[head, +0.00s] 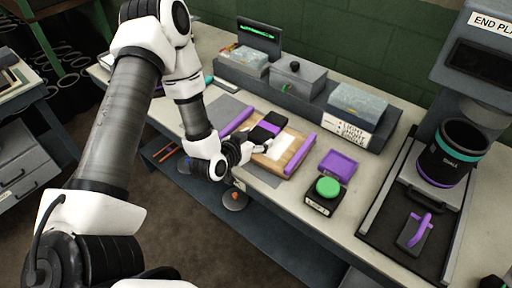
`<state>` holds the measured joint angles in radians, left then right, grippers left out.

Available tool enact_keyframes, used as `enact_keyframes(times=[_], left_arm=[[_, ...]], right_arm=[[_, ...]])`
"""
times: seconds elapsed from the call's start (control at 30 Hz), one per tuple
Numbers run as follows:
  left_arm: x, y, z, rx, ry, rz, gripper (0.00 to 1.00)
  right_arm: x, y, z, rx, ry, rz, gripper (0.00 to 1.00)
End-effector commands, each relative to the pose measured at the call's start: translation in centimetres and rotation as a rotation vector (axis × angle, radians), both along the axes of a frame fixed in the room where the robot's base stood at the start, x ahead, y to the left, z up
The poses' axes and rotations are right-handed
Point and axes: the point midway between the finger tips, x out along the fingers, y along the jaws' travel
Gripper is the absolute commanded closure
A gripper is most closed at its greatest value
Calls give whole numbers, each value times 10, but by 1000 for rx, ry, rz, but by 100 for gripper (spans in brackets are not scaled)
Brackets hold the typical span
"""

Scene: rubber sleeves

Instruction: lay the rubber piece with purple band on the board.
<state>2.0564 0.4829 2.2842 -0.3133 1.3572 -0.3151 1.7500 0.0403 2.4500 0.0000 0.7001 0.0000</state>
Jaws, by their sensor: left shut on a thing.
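The rubber piece with the purple band (271,126) is dark and flat. It is over the left part of the wooden board (298,160), which has a pale sheet and purple rails on two sides. My left gripper (262,146) is shut on the near edge of the rubber piece. The fingers are small and partly hidden, and I cannot tell whether the piece touches the board. My right gripper is out of view.
A purple tray (337,165) and a black box with a green button (327,187) stand right of the board. A banded cylinder (452,153) and a purple-handled tool (413,233) are at the right station. Grey boxes (298,84) line the back.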

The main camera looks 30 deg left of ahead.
Motion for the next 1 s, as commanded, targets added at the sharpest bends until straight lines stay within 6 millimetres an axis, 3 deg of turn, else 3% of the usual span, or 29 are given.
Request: enact_keyframes(times=[0.2,0.53,0.57,0.6,0.63,1.0], left_arm=[[0,0,-34,1,1,-2,71],[1,0,-39,1,-1,-1,71],[0,0,-39,1,0,-1,24],[0,0,-38,1,0,-1,10],[0,0,-38,1,0,-1,3],[0,0,-34,1,0,-1,3]], right_arm=[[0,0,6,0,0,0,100],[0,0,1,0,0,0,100],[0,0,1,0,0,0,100],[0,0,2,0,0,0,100],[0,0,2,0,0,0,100],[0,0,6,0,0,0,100]])
